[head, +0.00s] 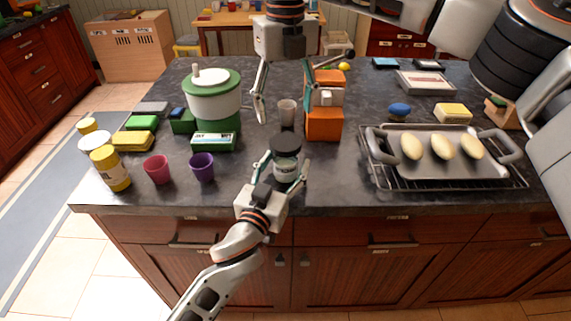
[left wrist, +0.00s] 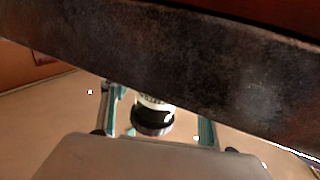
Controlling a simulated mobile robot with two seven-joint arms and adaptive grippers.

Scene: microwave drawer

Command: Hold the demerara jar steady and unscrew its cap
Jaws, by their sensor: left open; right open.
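The demerara jar (head: 286,167) stands upright near the front edge of the counter, with a dark cap (head: 286,142) on top. In the left wrist view, the jar (left wrist: 154,104) and its dark cap (left wrist: 152,125) appear upside down between my left fingers. My left gripper (head: 283,168) is open, with one finger on either side of the jar body; I cannot tell if they touch it. My right gripper (head: 284,103) is open and empty, pointing down above and behind the jar. The jar's lower front is partly hidden by my left gripper.
A green box (head: 213,141) and a purple cup (head: 202,167) are to the left. A tray (head: 440,170) on a rack is to the right. Counter between jar and tray is clear.

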